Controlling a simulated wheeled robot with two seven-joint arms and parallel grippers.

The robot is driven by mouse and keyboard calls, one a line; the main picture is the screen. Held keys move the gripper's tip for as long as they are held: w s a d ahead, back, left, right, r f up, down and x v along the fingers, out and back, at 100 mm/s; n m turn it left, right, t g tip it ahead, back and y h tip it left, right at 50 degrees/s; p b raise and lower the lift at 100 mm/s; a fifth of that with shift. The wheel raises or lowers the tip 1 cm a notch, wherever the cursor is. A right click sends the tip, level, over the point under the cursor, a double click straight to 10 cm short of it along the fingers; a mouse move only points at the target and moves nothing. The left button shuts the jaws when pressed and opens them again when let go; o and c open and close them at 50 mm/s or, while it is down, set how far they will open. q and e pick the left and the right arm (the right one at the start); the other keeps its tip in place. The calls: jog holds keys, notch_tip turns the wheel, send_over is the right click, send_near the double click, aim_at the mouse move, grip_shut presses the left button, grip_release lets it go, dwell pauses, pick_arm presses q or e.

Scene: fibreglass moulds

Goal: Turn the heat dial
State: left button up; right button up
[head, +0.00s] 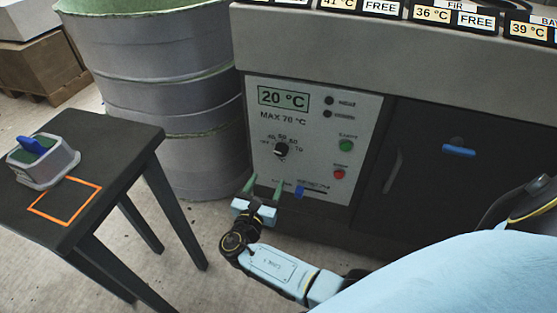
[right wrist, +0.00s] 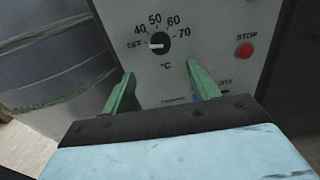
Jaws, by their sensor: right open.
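The heat dial (head: 281,149) is a round black knob on the pale control panel (head: 365,110). It sits below a display (head: 284,98) reading 20 °C and the words MAX 70 °C. In the right wrist view the dial (right wrist: 159,43) has a white mark pointing left to OFF, with 40 to 70 around it. My right gripper (head: 264,186) is in front of the panel's lower left, below the dial. Its green fingers (right wrist: 161,85) are apart with nothing between them, and they do not touch the dial. My left gripper is not in view.
A green button (head: 346,146) and a red stop button (head: 339,174) are right of the dial; a blue piece (head: 299,192) is low on the panel. A dark table (head: 110,150) with a mould (head: 43,163) stands left. A grey drum (head: 165,90) stands beside the panel.

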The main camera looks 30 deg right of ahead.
aim_at(280, 153)
jog(key=b+x, duration=0.2)
jog(key=x, duration=0.8)
jog(key=shift+a+f+b, duration=0.1)
jog(key=shift+b, duration=0.25)
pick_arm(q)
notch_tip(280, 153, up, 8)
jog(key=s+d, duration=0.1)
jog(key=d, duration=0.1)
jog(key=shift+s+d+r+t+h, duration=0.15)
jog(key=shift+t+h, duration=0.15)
pick_arm(e)
jog(key=shift+x, duration=1)
jog(key=shift+c, duration=0.3)
jog(key=c, duration=0.9)
